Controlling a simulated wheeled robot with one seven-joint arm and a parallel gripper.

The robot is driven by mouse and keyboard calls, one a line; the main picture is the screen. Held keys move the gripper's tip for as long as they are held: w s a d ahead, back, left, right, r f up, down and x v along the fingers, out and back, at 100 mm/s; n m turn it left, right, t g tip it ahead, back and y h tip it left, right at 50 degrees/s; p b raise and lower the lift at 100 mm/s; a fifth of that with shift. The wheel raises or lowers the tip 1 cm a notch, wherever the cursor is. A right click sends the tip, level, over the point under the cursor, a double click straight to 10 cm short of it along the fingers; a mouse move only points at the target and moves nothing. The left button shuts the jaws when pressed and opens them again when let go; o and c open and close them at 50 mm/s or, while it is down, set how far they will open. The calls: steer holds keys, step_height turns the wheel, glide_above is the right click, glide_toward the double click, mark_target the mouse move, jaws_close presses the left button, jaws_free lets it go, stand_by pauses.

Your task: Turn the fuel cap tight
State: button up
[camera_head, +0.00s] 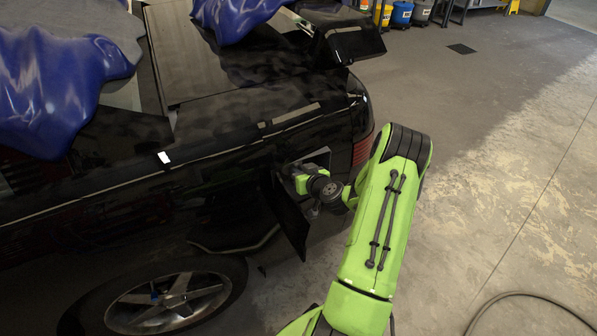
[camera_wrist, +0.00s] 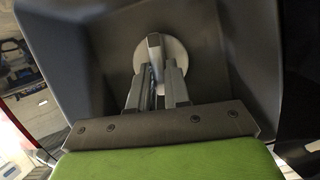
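The fuel cap (camera_wrist: 176,50) is a pale round disc with a raised grip bar (camera_wrist: 154,46), seated at the back of a dark grey filler recess (camera_wrist: 108,35). The bar stands nearly upright, leaning slightly. My gripper (camera_wrist: 157,70) has one finger on each side of the bar, and they appear closed against it. The fingers hide the lower part of the cap. In the head view my gripper (camera_head: 300,180) reaches into the recess in the black car's side; the cap is hidden there.
The open fuel door (camera_head: 290,218) hangs just left of and below my wrist. The black car (camera_head: 225,125) has blue covers (camera_head: 60,95) draped over it. A hose (camera_head: 530,296) lies on the floor at lower right. The floor to the right is mostly clear.

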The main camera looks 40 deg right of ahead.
jaws_close()
steer(key=m+y+b, duration=0.1)
steer(key=m, duration=0.1)
steer(key=m+t+y+b, duration=0.1)
steer(key=m+b, duration=0.1)
steer(key=d+m+y+b, duration=0.1)
steer(key=b, duration=0.1)
steer(key=shift+s+f+m+t, duration=0.2)
steer(key=shift+f+m+t, duration=0.2)
steer(key=m, duration=0.1)
steer(key=m+t+y+b, duration=0.1)
steer(key=m, duration=0.1)
steer(key=shift+d+f+t, duration=0.15)
steer(key=shift+f+t, duration=0.1)
steer(key=shift+t, duration=0.05)
steer(key=shift+f+m+t+y+b, duration=0.1)
steer(key=shift+m+t+y+b, duration=0.2)
steer(key=shift+m, duration=0.65)
steer(key=shift+f+m+t+y, duration=0.1)
steer(key=shift+m+t, duration=0.3)
steer(key=shift+m, duration=0.55)
steer(key=o, duration=0.7)
jaws_free()
